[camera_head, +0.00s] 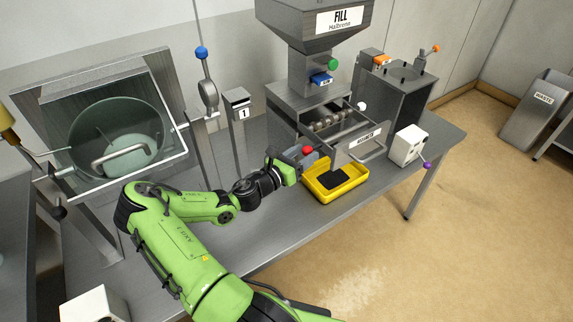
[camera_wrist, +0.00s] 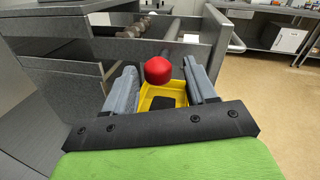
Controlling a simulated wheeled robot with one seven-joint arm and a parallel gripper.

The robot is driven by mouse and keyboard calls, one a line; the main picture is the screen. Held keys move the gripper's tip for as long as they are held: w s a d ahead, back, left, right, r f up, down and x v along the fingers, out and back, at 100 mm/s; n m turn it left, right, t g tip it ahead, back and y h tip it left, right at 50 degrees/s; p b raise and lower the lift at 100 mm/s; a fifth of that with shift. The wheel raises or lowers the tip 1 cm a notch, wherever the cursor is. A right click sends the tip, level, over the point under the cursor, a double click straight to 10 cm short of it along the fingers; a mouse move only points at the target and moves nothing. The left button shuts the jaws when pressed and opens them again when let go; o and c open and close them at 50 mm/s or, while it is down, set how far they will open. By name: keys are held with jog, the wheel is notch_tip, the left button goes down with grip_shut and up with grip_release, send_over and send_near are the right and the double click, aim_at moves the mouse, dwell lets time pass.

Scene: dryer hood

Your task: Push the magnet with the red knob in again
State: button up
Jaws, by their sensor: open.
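The red knob (camera_head: 307,150) of the magnet shows just beyond my gripper (camera_head: 300,158) in the head view. In the wrist view the red knob (camera_wrist: 158,70) lies ahead, between and slightly beyond the two grey fingers of my gripper (camera_wrist: 162,88). The fingers are apart, and I cannot tell whether they touch the knob. The magnet drawer (camera_head: 360,145) with a labelled front and a handle stands out from the grey housing. Rounded magnet bars (camera_head: 328,121) lie inside it.
A yellow tray (camera_head: 321,192) with dark contents sits on the table below the drawer. A white box with a purple knob (camera_head: 408,146) stands to the right. The hopper marked FILL (camera_head: 316,18) rises above. A post marked 1 (camera_head: 238,108) stands left of the housing.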

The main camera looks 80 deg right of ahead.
jog(key=v, duration=1.3)
jog(key=shift+p, duration=0.3)
